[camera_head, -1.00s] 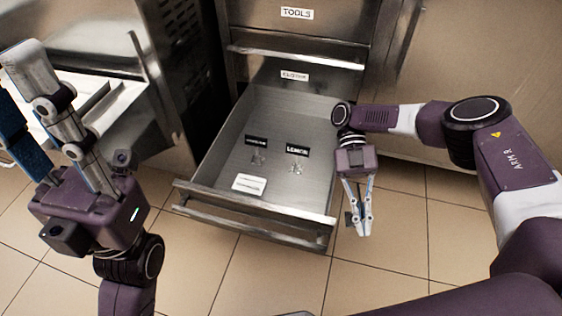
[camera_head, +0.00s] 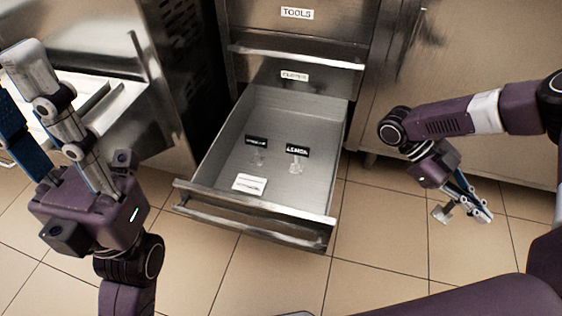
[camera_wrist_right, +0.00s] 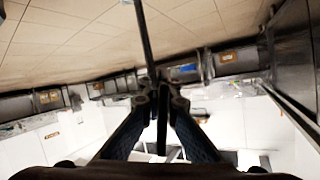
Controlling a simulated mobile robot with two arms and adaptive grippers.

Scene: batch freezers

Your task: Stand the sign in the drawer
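The open drawer (camera_head: 222,150) is steel and pulled out below the panel marked TOOLS. Inside, two black signs stand upright on clear holders, one reading LEMON (camera_head: 297,150) and one with blurred text (camera_head: 256,142). A white sign (camera_head: 249,184) lies flat near the drawer's front. My right gripper (camera_head: 484,216) is to the right of the drawer, over the floor, shut on a small greyish sign (camera_head: 443,213). The sign shows as a thin dark edge (camera_wrist_right: 147,38) in the right wrist view; its text is hidden. My left gripper (camera_head: 18,85) is open and empty at the left.
The drawer's front rail and handle (camera_head: 255,215) face me. A steel cabinet (camera_head: 460,90) stands behind my right arm. A counter (camera_head: 90,50) with white trays is at the left. Tiled floor (camera_head: 370,240) is clear in front.

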